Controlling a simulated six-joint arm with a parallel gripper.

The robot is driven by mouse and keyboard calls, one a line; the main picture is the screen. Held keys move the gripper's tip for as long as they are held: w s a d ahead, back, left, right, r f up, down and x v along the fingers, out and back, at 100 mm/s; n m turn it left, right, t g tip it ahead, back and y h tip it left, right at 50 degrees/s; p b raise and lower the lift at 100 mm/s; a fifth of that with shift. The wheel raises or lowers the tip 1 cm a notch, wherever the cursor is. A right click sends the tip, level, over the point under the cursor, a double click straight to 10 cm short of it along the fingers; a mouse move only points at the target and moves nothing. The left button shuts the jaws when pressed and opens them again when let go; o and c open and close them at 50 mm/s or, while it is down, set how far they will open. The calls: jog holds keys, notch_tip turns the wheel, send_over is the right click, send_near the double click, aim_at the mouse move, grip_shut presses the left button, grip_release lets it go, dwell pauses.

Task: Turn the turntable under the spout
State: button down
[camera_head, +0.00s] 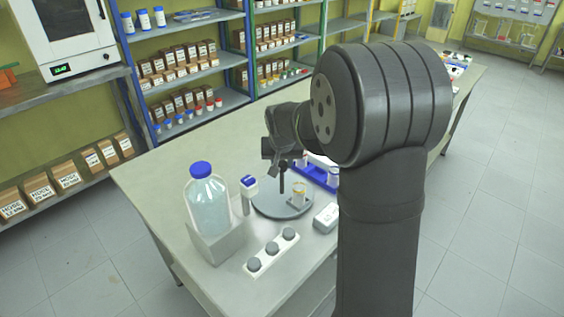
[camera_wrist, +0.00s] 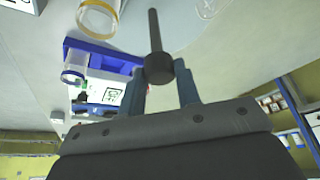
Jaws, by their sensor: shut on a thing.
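The turntable (camera_head: 268,206) is a flat grey disc on the bench. A small glass beaker with a yellow band (camera_head: 299,194) stands near its right edge; it also shows at the top of the wrist view (camera_wrist: 99,14). My gripper (camera_head: 281,163) is above the disc, pointing down. It is shut on a dark peg (camera_wrist: 157,62), whose thin rod (camera_head: 281,183) points down over the disc. I cannot tell whether the rod touches the disc. A slim white-and-blue dispenser (camera_head: 248,186) stands at the disc's left; the spout itself is not clear.
A white strip with three grey knobs (camera_head: 272,250) and a white box (camera_head: 326,217) lie in front. A blue rack (camera_head: 323,178) with beakers is close behind at right. The bench's back left is clear.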

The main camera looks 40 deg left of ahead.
jog(key=shift+m, duration=0.6)
jog(key=shift+s+a+m+t+h, duration=0.1)
jog(key=shift+m+t+h, duration=0.55)
jog(key=shift+m, duration=1.05)
jog(key=shift+a+m+h, duration=0.15)
jog(key=shift+m+h, duration=0.9)
jog(key=shift+m, duration=1.35)
jog(key=shift+a+m+g+h, duration=0.15)
jog(key=shift+m+h, duration=0.25)
jog(key=shift+m, duration=0.7)
jog(key=shift+d+m+g+h, duration=0.1)
jog(key=shift+m+h, duration=0.3)
jog(key=shift+m, duration=0.7)
jog(key=shift+a+m+g+h, duration=0.1)
jog(key=shift+m+g+h, duration=0.3)
jog(key=shift+m, duration=1.3)
jog(key=shift+m+h, duration=0.3)
jog(key=shift+m, duration=0.2)
jog(key=c, duration=1.1)
grip_release()
jog(key=shift+o, duration=0.2)
